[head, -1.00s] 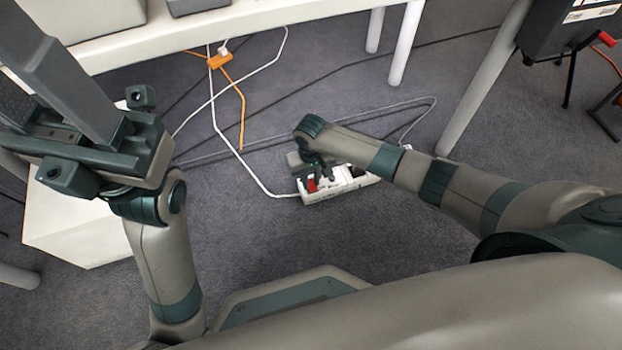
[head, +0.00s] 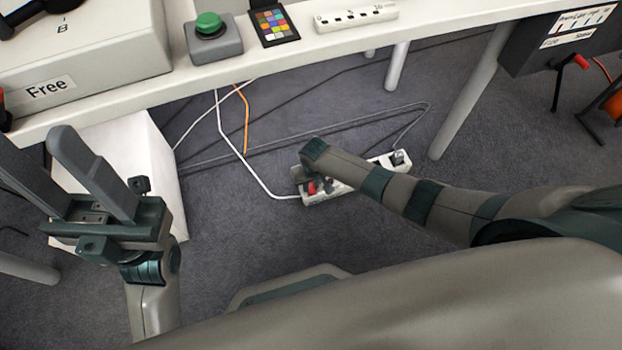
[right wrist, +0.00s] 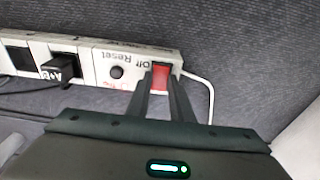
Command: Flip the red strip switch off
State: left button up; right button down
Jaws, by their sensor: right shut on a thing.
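The white power strip (head: 343,184) lies on the carpet below the table. The red switch (right wrist: 160,77) is at its right end in the right wrist view, near the printed words "Off" and "Reset" and a round black button (right wrist: 116,72). The red part also shows in the head view (head: 312,188). My right gripper (right wrist: 161,80) is shut on the red switch, with one finger on each side of it. Which way the switch is tipped I cannot tell. My left gripper (head: 32,150) is open and empty, away from the strip, fingers apart.
A black plug (right wrist: 61,70) sits in the strip. White, grey and orange cables cross the carpet. The white table (head: 270,50) above carries a green button box (head: 207,38), a colour chart (head: 273,22) and another white strip (head: 355,17). A white box (head: 130,145) stands by my left gripper.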

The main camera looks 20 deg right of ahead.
dwell(0.3)
jog(key=c, duration=1.6)
grip_release()
jog(key=shift+o, duration=0.2)
jog(key=shift+s, duration=0.1)
